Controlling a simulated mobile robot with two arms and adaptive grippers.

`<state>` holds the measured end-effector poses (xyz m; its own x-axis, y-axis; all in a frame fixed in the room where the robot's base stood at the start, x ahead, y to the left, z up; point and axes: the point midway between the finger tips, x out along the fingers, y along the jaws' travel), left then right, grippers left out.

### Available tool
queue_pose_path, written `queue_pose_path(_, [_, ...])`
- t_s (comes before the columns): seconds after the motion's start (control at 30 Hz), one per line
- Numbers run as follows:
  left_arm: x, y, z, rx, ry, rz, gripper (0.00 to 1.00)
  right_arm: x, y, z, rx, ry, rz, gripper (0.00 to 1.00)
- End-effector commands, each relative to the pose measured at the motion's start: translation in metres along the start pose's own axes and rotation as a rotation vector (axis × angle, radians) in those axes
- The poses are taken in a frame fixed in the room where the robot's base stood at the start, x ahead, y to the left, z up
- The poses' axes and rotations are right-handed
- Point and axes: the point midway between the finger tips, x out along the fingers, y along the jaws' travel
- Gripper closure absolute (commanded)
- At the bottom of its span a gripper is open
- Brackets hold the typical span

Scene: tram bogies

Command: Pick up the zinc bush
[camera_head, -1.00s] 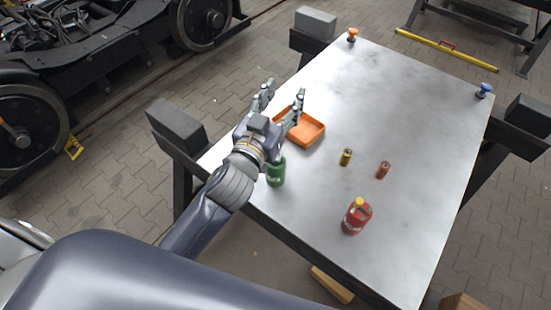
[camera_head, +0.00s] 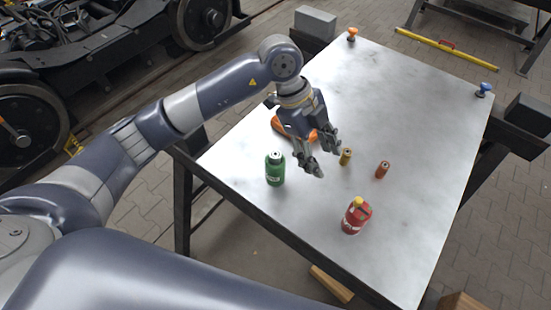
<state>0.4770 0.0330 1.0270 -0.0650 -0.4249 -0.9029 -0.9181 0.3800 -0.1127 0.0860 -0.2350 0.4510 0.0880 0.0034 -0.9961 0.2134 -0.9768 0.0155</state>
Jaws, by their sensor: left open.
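Two small upright cylindrical bushes stand on the metal table (camera_head: 400,110). One is brassy yellow (camera_head: 346,157) and the other is copper-brown (camera_head: 382,170). I see no plain grey bush, and I cannot tell whether either of these is the zinc one. My left gripper (camera_head: 325,162) is open, pointing down just left of the yellow bush and apart from the copper one. Nothing shows between its fingers. An orange tray (camera_head: 277,125) is mostly hidden behind the gripper, so its inside cannot be seen. My right gripper is not in view.
A red container with a yellow cap (camera_head: 355,217) stands near the front. An orange knob (camera_head: 352,34) and a blue knob (camera_head: 484,89) sit at the far corners. The table's far half is clear.

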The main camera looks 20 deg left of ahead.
Motion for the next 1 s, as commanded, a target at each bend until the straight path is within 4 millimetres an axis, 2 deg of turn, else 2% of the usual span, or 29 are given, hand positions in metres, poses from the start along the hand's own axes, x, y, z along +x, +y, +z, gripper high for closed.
queue_pose_path(0.03, [-0.012,-0.001,0.026,-0.058,-0.114,0.018,0.51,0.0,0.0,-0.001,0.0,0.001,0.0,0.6])
queue_pose_path(0.1, [-0.026,0.001,0.056,-0.137,-0.243,0.038,0.51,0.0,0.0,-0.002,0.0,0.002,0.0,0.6])
queue_pose_path(0.2, [-0.044,0.005,0.083,-0.222,-0.368,0.051,0.51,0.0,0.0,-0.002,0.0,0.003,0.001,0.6])
queue_pose_path(0.3, [-0.051,0.007,0.097,-0.268,-0.43,0.057,0.51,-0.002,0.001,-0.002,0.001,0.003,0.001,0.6])
queue_pose_path(0.37, [-0.048,0.009,0.102,-0.28,-0.445,0.059,0.51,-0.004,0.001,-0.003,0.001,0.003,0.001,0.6])
queue_pose_path(0.6, [-0.015,0.013,0.118,-0.28,-0.444,0.06,0.51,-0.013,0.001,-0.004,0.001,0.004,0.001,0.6])
queue_pose_path(0.77, [-0.005,0.014,0.123,-0.278,-0.444,0.058,0.51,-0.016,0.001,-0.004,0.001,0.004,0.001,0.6])
queue_pose_path(1.0, [0.018,0.013,0.145,-0.279,-0.443,0.062,0.51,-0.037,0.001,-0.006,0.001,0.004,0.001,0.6])
